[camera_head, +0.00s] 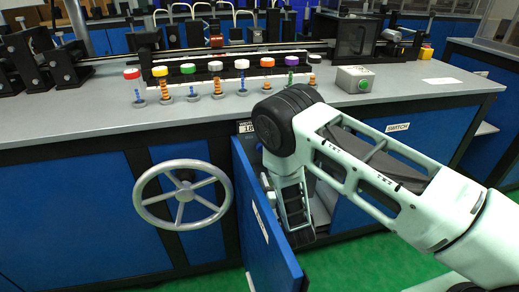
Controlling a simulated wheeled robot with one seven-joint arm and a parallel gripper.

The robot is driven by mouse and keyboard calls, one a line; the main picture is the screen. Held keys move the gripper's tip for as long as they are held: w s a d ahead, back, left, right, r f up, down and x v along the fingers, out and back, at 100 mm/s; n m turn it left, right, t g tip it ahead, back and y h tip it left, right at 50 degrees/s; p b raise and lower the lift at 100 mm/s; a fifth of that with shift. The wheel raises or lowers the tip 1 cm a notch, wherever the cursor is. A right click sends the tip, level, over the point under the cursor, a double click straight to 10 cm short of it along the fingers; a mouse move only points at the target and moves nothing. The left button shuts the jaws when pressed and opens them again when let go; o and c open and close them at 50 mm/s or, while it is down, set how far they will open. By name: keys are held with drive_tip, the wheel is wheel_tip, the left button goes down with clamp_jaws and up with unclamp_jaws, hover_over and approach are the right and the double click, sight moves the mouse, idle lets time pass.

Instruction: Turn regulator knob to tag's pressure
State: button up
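A small white tag (247,127) sits on the bench's front edge above the open cabinet; the digits "18" seem to show, partly cut off by my arm. The regulator knob cannot be made out. My arm reaches in from the right, bends at a black joint above the opening and runs down behind the door's edge. Its lower end is at the cabinet opening. I cannot see my gripper's fingers or what they touch.
A grey handwheel (183,194) stands out left of the door. The benchtop (75,112) carries a row of colored-capped parts and a grey box (355,79) with a green button. A "SWITCH" label (397,127) is on the front at right. Green floor lies below.

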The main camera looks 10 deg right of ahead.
sight(263, 150)
drive_tip(key=w+b, duration=0.2)
drive_tip(key=w, duration=1.4)
drive_tip(key=shift+w, duration=0.4)
drive_tip(key=c, duration=1)
